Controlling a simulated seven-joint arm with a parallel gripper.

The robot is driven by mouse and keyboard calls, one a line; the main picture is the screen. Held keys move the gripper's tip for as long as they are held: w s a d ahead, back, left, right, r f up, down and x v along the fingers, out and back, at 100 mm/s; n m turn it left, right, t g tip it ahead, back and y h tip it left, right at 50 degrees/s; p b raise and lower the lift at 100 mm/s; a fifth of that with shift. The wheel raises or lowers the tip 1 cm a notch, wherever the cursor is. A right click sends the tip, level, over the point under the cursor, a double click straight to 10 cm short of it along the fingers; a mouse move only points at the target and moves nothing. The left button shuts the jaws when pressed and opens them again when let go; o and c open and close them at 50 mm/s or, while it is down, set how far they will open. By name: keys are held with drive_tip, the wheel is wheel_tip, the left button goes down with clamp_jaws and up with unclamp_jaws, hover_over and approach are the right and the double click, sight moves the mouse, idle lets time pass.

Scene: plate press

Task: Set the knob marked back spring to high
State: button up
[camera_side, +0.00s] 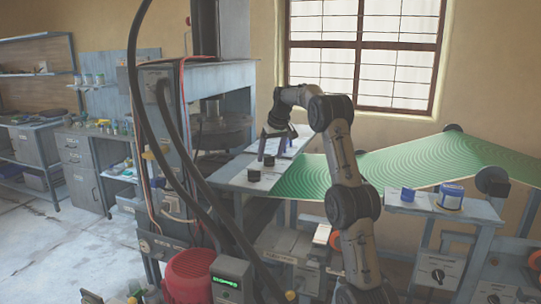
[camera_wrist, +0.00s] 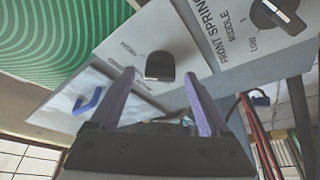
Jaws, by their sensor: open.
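In the wrist view, a black knob (camera_wrist: 160,66) with a pale pointer line sits on a grey panel between the two purple fingertips of my gripper (camera_wrist: 159,77). My gripper is open, with a finger on each side of this knob; I cannot tell whether they touch it. The small words around this knob are too blurred to read, and its name does not show. A second black knob (camera_wrist: 278,14) lies at the upper right, by the words FRONT SPRING, MIDDLE and LOW. In the side view, my gripper (camera_side: 270,146) hangs over the panel with two dark knobs.
A green patterned sheet (camera_side: 420,160) runs beside the panel to the right. The press (camera_side: 215,130) stands behind at the left. A blue hook-shaped part (camera_wrist: 88,101) lies on a pale plate in the wrist view. Dark hoses (camera_side: 170,120) hang in the side view's foreground.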

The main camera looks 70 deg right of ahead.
drive_tip(key=shift+w+f, duration=0.1)
drive_tip(key=shift+f, duration=0.15)
clamp_jaws()
drive_tip(key=shift+w+m+g+h, duration=0.1)
drive_tip(key=shift+m+g+h, duration=0.45)
drive_tip(key=shift+m, duration=1.45)
unclamp_jaws()
